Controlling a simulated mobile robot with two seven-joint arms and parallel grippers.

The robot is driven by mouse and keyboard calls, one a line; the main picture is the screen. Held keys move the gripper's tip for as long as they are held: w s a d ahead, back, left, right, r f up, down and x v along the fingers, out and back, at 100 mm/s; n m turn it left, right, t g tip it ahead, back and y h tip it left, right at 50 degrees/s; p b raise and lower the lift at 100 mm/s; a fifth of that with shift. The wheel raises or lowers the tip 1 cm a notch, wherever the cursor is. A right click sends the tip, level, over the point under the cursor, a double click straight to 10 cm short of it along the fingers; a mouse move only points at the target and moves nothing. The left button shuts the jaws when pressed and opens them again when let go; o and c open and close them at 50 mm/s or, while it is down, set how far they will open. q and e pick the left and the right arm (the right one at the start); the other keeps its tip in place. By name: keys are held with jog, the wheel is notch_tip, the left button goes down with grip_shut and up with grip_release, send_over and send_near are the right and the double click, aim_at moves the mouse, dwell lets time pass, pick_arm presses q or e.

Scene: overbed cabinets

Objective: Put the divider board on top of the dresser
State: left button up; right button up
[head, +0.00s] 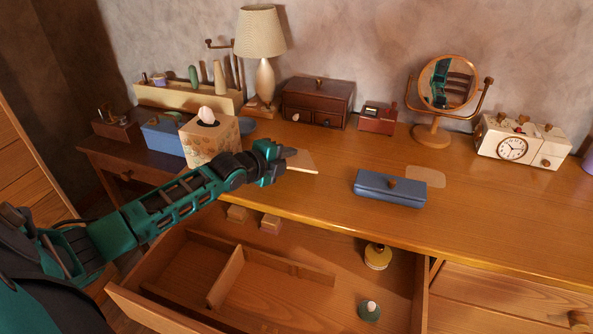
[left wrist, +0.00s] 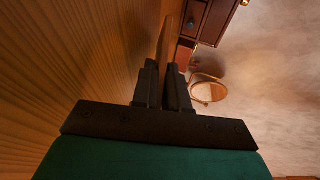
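A thin tan board (head: 304,168), which appears to be the divider board, is held by my left gripper (head: 283,160) over the front left part of the dresser top (head: 470,215). In the left wrist view the fingers (left wrist: 164,82) are closed on the board's edge (left wrist: 166,40). The board lies close to the wooden top; I cannot tell whether it touches it. My right gripper is not in view.
The drawer (head: 190,275) below stands open with partitions, a yellow-based bottle (head: 377,257) and a green-based item (head: 369,310) inside. A blue case (head: 390,188) lies right of the board.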

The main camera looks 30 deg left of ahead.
pick_arm(q)
jog(key=shift+o, duration=1.3)
jog(key=p+v, duration=0.7)
jog(key=shift+r+p, duration=0.2)
jog(key=shift+p, duration=0.15)
jog(key=shift+s+p, duration=0.4)
jog(key=shift+s, duration=0.1)
notch_tip(320, 180, up, 7)
jog(key=s, duration=0.2)
jog(key=shift+s+a, duration=0.15)
jog(key=shift+s, duration=0.25)
